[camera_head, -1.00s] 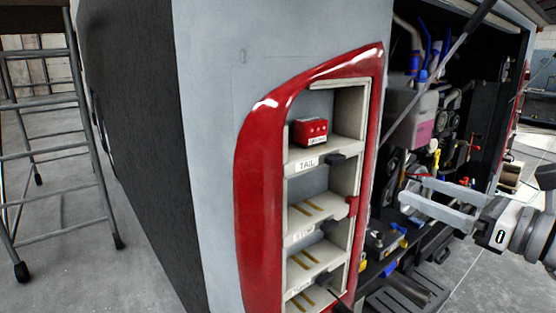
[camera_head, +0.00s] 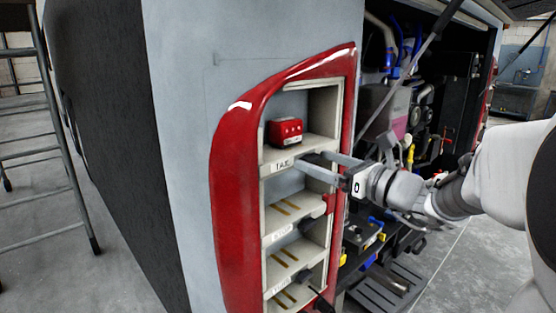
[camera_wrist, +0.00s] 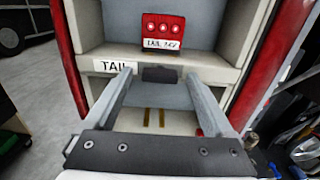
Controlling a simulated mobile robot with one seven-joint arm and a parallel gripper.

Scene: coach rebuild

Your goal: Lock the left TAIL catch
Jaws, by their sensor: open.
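The TAIL catch is a small dark block (camera_wrist: 160,74) on the front edge of the TAIL shelf, right of the white TAIL label (camera_wrist: 115,66). In the head view the catch (camera_head: 310,159) is partly behind my gripper. My gripper (camera_head: 317,167) is open in front of the shelf edge. In the wrist view its two fingers (camera_wrist: 168,82) reach forward on either side of the catch, and whether they touch it I cannot tell. A red module (camera_wrist: 163,30) with round studs and a white label sits on the TAIL shelf, behind the catch.
The red lamp housing (camera_head: 232,190) frames the compartments. Lower bays with yellow strips (camera_head: 284,208) and dark catches lie below. The open engine bay (camera_head: 425,100) is to the right. A metal ladder (camera_head: 60,150) stands at the left on clear floor.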

